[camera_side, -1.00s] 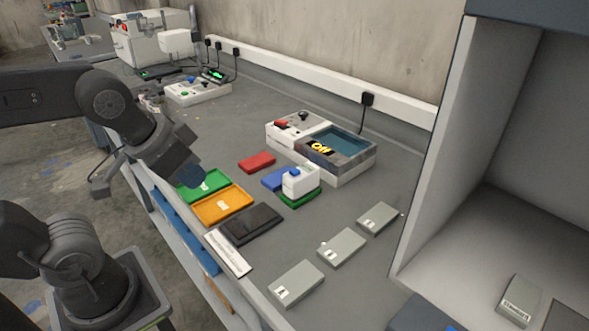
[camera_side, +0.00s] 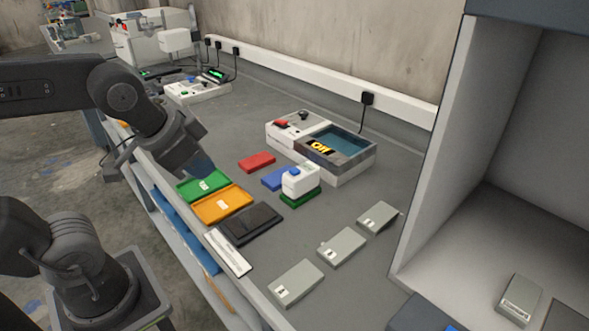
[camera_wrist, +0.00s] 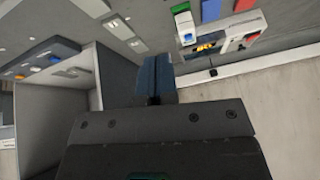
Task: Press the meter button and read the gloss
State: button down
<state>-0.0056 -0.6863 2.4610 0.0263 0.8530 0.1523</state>
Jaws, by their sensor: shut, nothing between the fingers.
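The meter is a small white block (camera_side: 299,181) with a blue button (camera_side: 294,171) on top. It stands on a dark green panel (camera_side: 299,199) on the bench. It also shows in the wrist view as a white block (camera_wrist: 186,27) near the top edge. My gripper (camera_side: 205,168) is above the green tray, left of the meter and apart from it. In the wrist view its blue-grey fingers (camera_wrist: 154,78) are shut together with nothing between them. The meter's readout cannot be made out.
Red (camera_side: 257,161) and blue (camera_side: 278,180) panels lie near the meter. Green (camera_side: 188,186), orange (camera_side: 238,199) and black (camera_side: 268,212) trays line the front. A boxed machine (camera_side: 350,170) stands behind. Grey numbered panels (camera_side: 342,247) and a tall booth (camera_side: 430,165) are at right.

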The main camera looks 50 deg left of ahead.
jog(key=w+a+m+t+y, duration=0.1)
jog(key=w+a+m+t, duration=0.15)
jog(key=w+m, duration=1.05)
jog(key=m, duration=1)
send_over(292, 169)
notch_tip(292, 169, down, 2)
jog(key=shift+d+f+t+y, duration=0.1)
jog(key=shift+t+y, duration=0.2)
jog(key=shift+t, duration=0.05)
jog(key=shift+f, duration=4.3)
jog(key=shift+f, duration=0.1)
jog(key=shift+f, duration=0.4)
